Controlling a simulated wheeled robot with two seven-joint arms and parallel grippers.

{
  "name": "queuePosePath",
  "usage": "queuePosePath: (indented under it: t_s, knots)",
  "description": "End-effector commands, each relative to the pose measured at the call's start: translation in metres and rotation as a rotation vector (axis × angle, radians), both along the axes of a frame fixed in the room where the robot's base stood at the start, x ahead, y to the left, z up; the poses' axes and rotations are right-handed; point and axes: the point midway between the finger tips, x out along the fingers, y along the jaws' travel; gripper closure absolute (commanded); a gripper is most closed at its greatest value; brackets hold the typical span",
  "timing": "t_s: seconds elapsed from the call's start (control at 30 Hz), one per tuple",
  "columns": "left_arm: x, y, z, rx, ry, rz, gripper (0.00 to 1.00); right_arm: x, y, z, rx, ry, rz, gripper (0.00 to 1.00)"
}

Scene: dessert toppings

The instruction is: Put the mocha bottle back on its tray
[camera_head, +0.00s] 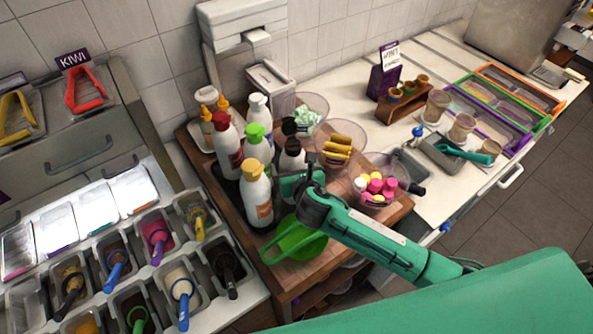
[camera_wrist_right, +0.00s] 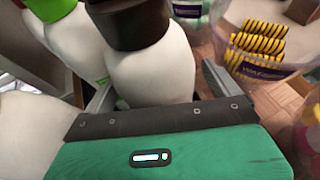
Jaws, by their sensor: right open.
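A white bottle with a dark brown cap, which I take as the mocha bottle (camera_head: 292,157), stands upright at the right of the bottle group in the head view. In the right wrist view the bottle (camera_wrist_right: 152,72) stands between the two fingers. My right gripper (camera_head: 304,180) is open around its body, and a gap shows by the right finger. The dark tray (camera_head: 229,190) shows under the other bottles; the mocha bottle's base is hidden, so I cannot tell whether it stands on it. My left gripper is not in view.
White bottles with red, green and orange caps (camera_head: 257,193) stand close on the left. Bowls of yellow wafers (camera_head: 338,148) and pink sweets (camera_head: 375,187) stand on the right.

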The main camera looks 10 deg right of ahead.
Motion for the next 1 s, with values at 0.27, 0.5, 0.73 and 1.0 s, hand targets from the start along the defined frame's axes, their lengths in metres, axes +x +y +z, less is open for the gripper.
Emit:
queuePosePath:
  t_s: [0.27, 0.5, 0.73, 1.0]
  knots:
    - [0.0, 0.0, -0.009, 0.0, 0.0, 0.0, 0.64, -0.03, -0.001, 0.01, 0.001, 0.0, 0.002, 0.07]
    - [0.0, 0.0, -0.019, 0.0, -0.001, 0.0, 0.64, -0.072, -0.002, 0.028, 0.002, 0.0, 0.001, 0.07]
    - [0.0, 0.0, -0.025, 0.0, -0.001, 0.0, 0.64, -0.102, -0.003, 0.041, -0.001, 0.001, 0.001, 0.07]
    - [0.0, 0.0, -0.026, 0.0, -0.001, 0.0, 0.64, -0.111, -0.004, 0.046, 0.0, 0.0, 0.0, 0.07]
